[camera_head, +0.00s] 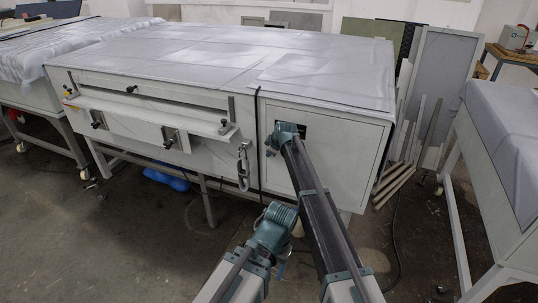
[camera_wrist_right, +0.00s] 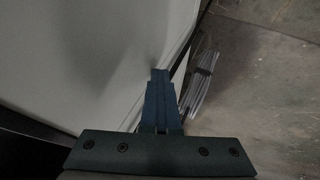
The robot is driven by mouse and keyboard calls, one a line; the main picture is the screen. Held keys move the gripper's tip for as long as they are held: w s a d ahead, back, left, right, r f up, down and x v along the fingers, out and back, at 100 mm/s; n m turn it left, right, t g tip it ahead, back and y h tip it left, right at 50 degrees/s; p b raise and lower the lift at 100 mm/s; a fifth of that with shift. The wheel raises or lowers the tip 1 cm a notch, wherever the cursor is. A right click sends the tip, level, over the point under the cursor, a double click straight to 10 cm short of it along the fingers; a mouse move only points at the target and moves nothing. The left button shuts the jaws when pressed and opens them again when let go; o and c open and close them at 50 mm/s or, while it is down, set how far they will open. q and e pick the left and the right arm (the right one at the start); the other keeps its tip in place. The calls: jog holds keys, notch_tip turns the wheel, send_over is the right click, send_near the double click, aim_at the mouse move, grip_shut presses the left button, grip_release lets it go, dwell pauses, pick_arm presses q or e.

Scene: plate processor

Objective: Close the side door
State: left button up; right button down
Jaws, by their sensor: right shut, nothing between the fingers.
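The side door (camera_head: 350,158) is the pale square panel at the right end of the machine's front (camera_head: 215,150) in the head view. It looks flush or nearly flush with its frame; I cannot tell whether a small gap is left. A dark cut-out (camera_head: 303,125) shows near its upper left. My arm crosses in front of the door and hides part of it. In the right wrist view my right gripper (camera_wrist_right: 160,75) is shut and empty, its fingertips close to a pale panel near that panel's edge. I cannot tell whether they touch it.
Pale tubes (camera_head: 394,187) lie on the floor right of the machine, beside leaning boards (camera_head: 440,90). A covered table (camera_head: 515,130) stands at the far right and another (camera_head: 60,55) at the left. Floor is free in front of the machine.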

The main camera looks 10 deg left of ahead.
jog(key=shift+w+d+r, duration=0.1)
jog(key=shift+w+d, duration=0.1)
jog(key=shift+w, duration=0.35)
jog(key=shift+s, duration=0.1)
jog(key=s+d+r+p, duration=0.1)
jog(key=s+r+p, duration=0.6)
jog(key=s, duration=0.3)
jog(key=shift+s+r+p, duration=0.15)
jog(key=shift+r+p, duration=0.25)
jog(key=shift+p, duration=0.2)
jog(key=shift+d, duration=0.2)
